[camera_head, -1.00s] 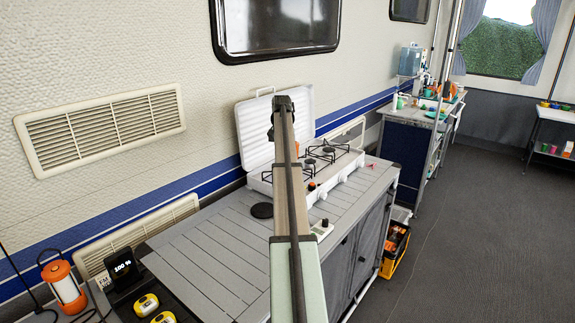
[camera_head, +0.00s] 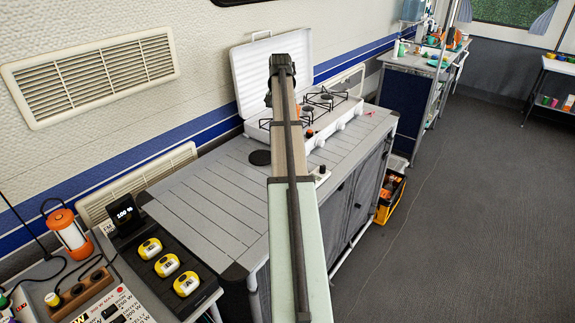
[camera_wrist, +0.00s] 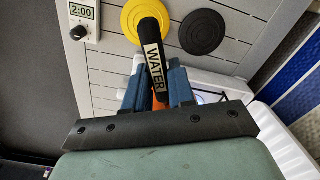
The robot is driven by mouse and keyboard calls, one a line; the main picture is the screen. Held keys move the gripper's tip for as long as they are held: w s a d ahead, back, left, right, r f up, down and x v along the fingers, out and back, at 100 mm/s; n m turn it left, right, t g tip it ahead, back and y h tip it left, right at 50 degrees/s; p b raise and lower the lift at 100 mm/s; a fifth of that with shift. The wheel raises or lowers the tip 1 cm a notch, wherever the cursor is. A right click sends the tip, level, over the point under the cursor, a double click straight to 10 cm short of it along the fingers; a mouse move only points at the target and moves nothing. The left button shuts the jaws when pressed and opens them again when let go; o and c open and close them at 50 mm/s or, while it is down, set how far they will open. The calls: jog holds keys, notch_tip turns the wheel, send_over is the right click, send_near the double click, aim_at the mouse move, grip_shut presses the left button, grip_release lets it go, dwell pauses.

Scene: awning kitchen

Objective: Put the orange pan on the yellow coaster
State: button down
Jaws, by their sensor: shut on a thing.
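In the wrist view my gripper (camera_wrist: 156,84) has its blue fingers shut on the orange pan (camera_wrist: 158,103), of which only a small orange part shows between them. A black handle (camera_wrist: 147,28) marked "WATER" sticks out past the fingers. The handle overlaps the yellow coaster (camera_wrist: 130,18) in this view; I cannot tell its height above it. The coaster lies on the grey slatted top, next to a black round coaster (camera_wrist: 203,32). The rest of the pan is hidden. In the head view my arm hides the yellow coaster, and the fingertips do not show.
A timer (camera_wrist: 86,14) reading 2:00 lies left of the yellow coaster in the wrist view. In the head view, the white stove (camera_head: 345,108) with its raised lid (camera_head: 246,72) stands beyond the black coaster. The near slatted counter (camera_head: 205,205) is bare.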

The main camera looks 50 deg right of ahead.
jog(key=s+a+f, duration=0.3)
jog(key=s+a, duration=0.4)
jog(key=a, duration=0.1)
jog(key=shift+s+a+f, duration=0.1)
jog(key=shift+f, duration=2.35)
jog(key=shift+s+a+f, duration=0.1)
jog(key=shift+f, duration=2.3)
jog(key=shift+f, duration=0.1)
jog(key=c, duration=1)
grip_release()
jog(key=shift+o, duration=0.2)
notch_tip(320, 180, up, 12)
